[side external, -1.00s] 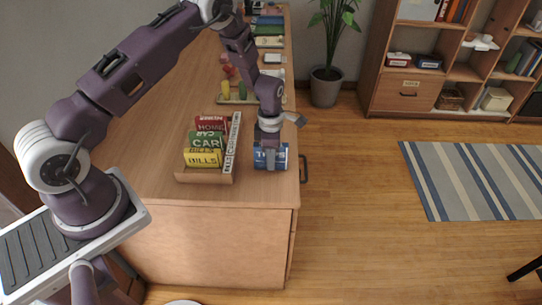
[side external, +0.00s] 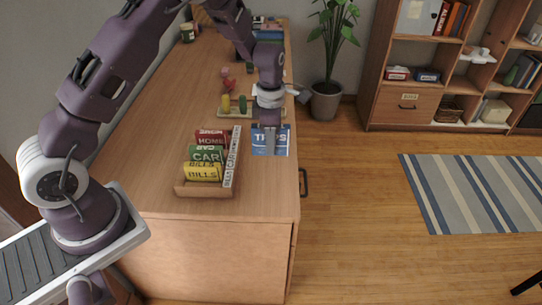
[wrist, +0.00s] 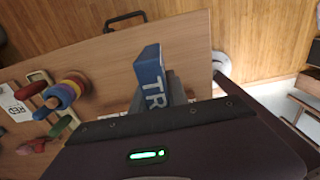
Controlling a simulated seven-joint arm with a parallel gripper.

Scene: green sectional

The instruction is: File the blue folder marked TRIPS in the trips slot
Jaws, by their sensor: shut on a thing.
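My gripper (side external: 270,132) is shut on the blue TRIPS folder (side external: 259,142), holding it upright near the desk's right edge. Fingers cover part of the lettering. In the wrist view the folder (wrist: 148,68) stands between the fingers with "TR" readable. To its left in the side view is a wooden file rack (side external: 205,192) holding a yellow BILLS folder (side external: 203,172), a green CAR folder (side external: 207,154) and a red HOME folder (side external: 211,138). A white lettered strip (side external: 232,157) runs along the rack's right side; its words are too small to read. The folder is apart from the rack.
A potted plant (side external: 326,100) stands right of the desk. Desk left of the rack is clear.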

